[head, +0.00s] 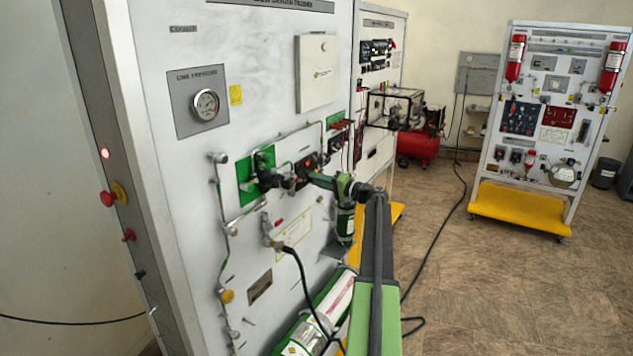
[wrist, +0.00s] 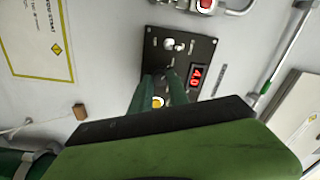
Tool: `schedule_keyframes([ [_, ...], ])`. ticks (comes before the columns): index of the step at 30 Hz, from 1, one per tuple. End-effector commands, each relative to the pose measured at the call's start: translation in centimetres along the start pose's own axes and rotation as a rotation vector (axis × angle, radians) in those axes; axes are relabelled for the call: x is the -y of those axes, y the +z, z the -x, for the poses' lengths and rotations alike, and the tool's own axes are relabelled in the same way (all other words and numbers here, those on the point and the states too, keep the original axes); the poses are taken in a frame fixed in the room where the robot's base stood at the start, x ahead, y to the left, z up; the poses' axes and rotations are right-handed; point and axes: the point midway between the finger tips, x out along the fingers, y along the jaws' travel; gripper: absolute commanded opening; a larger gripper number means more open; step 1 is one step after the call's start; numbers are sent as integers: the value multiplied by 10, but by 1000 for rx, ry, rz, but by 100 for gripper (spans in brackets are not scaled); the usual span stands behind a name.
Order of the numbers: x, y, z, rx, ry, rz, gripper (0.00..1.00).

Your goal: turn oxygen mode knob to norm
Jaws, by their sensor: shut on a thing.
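The black oxygen control panel (wrist: 205,52) on the white trainer board has pale switches (wrist: 173,45) and a red lit display (wrist: 195,77). It shows small and dark in the head view (head: 304,163). My gripper (wrist: 164,78) reaches to the lower part of this panel, its green fingers close together. It also shows at the panel in the head view (head: 314,178). It is shut on what appears to be the oxygen mode knob, which the fingers hide. The knob's pointer and setting cannot be read. A yellow round spot (wrist: 158,101) shows between the fingers.
Left of my gripper, a black regulator (head: 265,172) with pipes stands out on a green plate. A pressure gauge (head: 205,104) is higher on the board. Open floor (head: 480,285) lies to the right.

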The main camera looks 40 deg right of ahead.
Motion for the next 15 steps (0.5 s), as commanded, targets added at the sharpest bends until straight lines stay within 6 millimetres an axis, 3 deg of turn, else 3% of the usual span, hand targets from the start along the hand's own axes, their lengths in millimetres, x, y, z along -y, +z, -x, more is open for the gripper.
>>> schedule_keyframes([
  [10,-1,1,1,4,3,4,0],
  [11,-1,1,1,4,3,4,22],
  [15,-1,1,0,3,2,3,40],
])
